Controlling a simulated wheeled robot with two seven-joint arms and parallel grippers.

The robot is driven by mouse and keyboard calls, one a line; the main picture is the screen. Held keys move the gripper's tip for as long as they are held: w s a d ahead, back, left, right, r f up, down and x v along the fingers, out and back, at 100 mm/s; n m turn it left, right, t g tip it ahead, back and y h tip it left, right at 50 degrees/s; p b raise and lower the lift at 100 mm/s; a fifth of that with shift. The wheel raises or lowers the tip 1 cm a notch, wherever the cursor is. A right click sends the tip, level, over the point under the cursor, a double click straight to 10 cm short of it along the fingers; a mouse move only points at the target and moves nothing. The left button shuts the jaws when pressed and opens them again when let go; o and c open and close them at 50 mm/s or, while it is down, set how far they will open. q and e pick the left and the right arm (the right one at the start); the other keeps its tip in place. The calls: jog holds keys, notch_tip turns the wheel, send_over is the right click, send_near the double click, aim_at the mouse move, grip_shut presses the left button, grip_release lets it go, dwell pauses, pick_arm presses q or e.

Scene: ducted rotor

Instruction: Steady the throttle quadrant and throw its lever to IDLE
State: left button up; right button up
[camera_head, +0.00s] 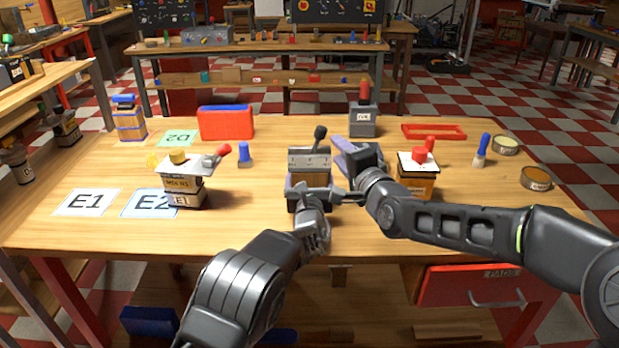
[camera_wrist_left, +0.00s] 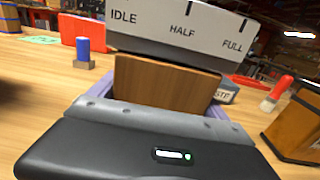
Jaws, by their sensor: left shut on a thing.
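The throttle quadrant (camera_head: 309,160) stands near the middle of the bench, a pale scale plate on a wooden block. Its black-knobbed lever (camera_head: 320,133) leans right, toward the FULL side. In the left wrist view the scale plate (camera_wrist_left: 180,37) reads IDLE at left, HALF, then FULL at right; the lever is out of that frame. My left gripper (camera_head: 308,188) is shut on the quadrant's wooden block (camera_wrist_left: 165,84), with a purple finger on each side. My right gripper (camera_head: 345,156) is just right of the quadrant, apart from the knob; its finger gap is unclear.
A box with a red knob (camera_head: 417,178) stands close right of my right gripper. A grey box with a red top (camera_head: 363,118) is behind. A stacked block with a red-ended lever (camera_head: 187,184) and a blue peg (camera_head: 244,156) stand left. The bench front is mostly clear.

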pick_arm(q)
jog(key=c, duration=0.9)
jog(key=shift+c, duration=0.2)
dwell(0.3)
